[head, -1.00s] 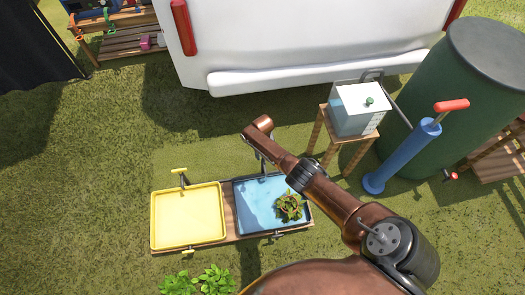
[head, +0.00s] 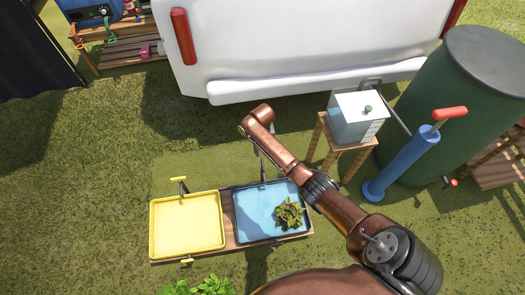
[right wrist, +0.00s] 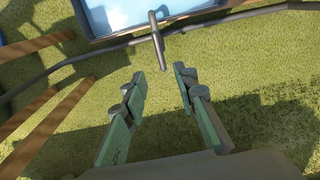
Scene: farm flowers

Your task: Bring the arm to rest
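My right arm (head: 325,195) comes in from the lower right of the head view. It reaches toward the upper left, and its bent end is in front of the trays, toward the white vehicle. My right gripper (right wrist: 160,78) shows in the right wrist view with its two green fingers spread apart and nothing between them. Grass lies beneath it, and the blue tray's handle (right wrist: 157,40) is just beyond the fingertips. I cannot make out the right gripper's fingers clearly in the head view. My left gripper is not in view.
A yellow tray (head: 187,225) and a blue tray (head: 250,215) with a leafy plant (head: 289,213) sit on a low wooden stand. A box (head: 357,118) on a stool, a blue pump (head: 400,163) and a green barrel (head: 465,95) stand at the right. Grass at the left is open.

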